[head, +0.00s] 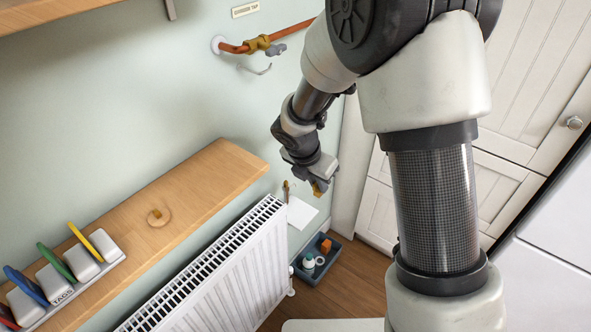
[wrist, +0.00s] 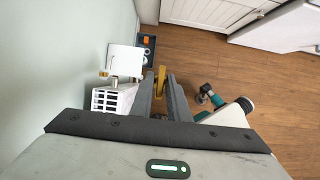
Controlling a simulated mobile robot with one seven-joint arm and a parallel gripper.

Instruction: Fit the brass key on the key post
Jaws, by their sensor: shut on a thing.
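The brass key (head: 318,188) is a small yellow piece at the tip of my gripper (head: 315,178). In the wrist view the brass key (wrist: 161,74) sits between the two grey fingers of my gripper (wrist: 160,88), which are shut on it. The gripper is in the air near the far end of the radiator. A small brass peg on a round wooden base, which looks like the key post (head: 157,213), stands on the wooden shelf. It is well to the left of my gripper and apart from it. I cannot make out the key post in the wrist view.
The white radiator (head: 215,275) stands below the shelf (head: 200,185). A rack (head: 70,275) with several coloured tags is on the shelf's near end. A tray (head: 335,262) with small items is on the floor. A copper pipe with a tap (head: 262,44) is on the wall.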

